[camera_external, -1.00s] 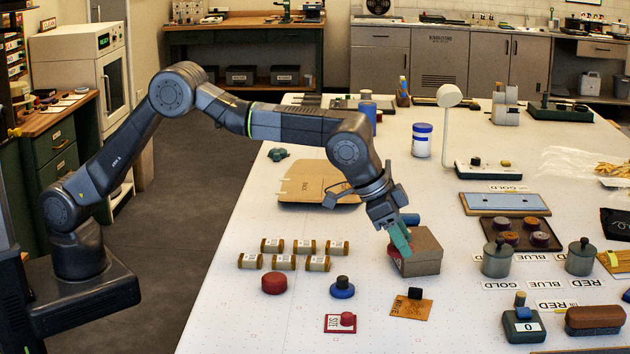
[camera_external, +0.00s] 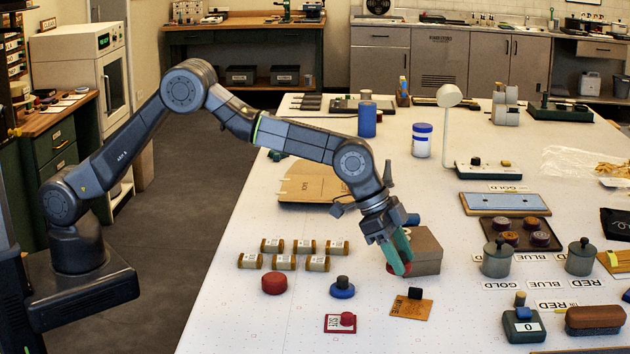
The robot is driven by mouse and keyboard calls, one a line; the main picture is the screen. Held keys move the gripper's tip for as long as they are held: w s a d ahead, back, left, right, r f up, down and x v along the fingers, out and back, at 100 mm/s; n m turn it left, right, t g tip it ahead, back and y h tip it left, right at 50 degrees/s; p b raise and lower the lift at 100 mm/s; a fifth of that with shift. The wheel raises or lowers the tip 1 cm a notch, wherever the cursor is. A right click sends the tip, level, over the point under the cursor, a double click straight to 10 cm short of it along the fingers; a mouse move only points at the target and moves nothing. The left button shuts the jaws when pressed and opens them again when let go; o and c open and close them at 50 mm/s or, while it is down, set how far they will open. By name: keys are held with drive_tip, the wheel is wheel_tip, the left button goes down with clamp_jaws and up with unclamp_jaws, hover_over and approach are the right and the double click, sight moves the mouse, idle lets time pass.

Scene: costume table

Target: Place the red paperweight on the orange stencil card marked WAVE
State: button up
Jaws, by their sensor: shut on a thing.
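My gripper (camera_external: 401,262) has green fingers and points down just left of a brown cardboard box (camera_external: 428,252). It is shut on a red piece (camera_external: 407,268), likely the red paperweight, which is mostly hidden by the fingers and close to the table surface. The orange stencil card (camera_external: 404,311) lies flat in front of the gripper, nearer the camera. Its lettering is too small to read surely. A small black block (camera_external: 415,293) sits at the card's far edge.
Bare table (camera_external: 460,320) is right of the orange card.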

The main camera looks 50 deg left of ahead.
wheel_tip(320, 180, down, 3)
drive_tip(key=shift+f, duration=0.1)
drive_tip(key=shift+f+b, duration=0.3)
drive_tip(key=shift+f, duration=0.25)
drive_tip(key=o, duration=1.3)
drive_tip(key=shift+c, duration=0.2)
drive_tip(key=shift+r+p, duration=0.45)
drive_tip(key=shift+r, duration=0.1)
drive_tip(key=b+v, duration=0.2)
drive_tip(key=v, duration=1)
drive_tip(key=p+x, duration=0.1)
drive_tip(key=x, duration=1.2)
drive_tip(key=shift+s+a+f, duration=0.1)
drive_tip(key=shift+a+f, duration=0.05)
drive_tip(key=shift+a, duration=0.05)
